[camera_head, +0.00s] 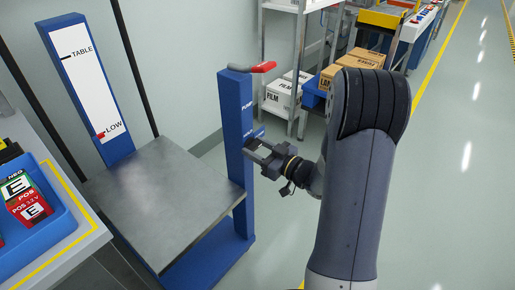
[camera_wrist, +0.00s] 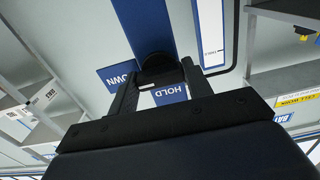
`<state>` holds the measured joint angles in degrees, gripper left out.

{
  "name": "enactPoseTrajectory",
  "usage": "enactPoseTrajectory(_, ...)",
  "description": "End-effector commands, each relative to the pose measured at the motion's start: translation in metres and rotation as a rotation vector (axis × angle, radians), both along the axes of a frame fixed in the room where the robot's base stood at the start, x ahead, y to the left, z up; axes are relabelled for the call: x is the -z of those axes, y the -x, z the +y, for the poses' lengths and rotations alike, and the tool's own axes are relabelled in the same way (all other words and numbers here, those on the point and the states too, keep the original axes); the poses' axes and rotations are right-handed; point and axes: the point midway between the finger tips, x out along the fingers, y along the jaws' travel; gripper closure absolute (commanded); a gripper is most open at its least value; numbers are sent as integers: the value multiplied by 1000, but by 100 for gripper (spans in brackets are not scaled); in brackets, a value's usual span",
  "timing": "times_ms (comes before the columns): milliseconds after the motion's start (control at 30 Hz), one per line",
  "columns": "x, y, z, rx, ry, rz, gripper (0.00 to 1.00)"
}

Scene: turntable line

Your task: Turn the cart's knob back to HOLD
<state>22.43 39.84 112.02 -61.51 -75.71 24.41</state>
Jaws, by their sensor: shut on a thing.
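The cart has a blue post (camera_head: 232,130) at its right side, with the red pump handle (camera_head: 262,67) on top. My gripper (camera_head: 252,146) reaches the post's right face from the right, below the PUMP lettering. In the wrist view, a dark round knob (camera_wrist: 158,64) sits between the two fingers, and my gripper is shut on it. A blue HOLD label (camera_wrist: 170,93) is just below the knob, and a blue DOWN label (camera_wrist: 118,77) is to its left. Which way the knob points cannot be told. In the head view my gripper hides the knob.
The cart's grey platform (camera_head: 160,190) is empty and low; the red marker (camera_head: 101,135) on the scale stands by LOW. A table with a blue tray (camera_head: 40,245) of boxes is at the left. A shelf with cartons (camera_head: 283,95) stands behind. The floor at right is clear.

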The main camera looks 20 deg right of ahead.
Motion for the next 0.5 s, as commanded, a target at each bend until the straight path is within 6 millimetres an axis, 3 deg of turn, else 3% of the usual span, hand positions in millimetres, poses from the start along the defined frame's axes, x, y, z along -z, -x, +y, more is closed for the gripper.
enactPoseTrajectory(500,4,0,0,-1,163,-121,76)
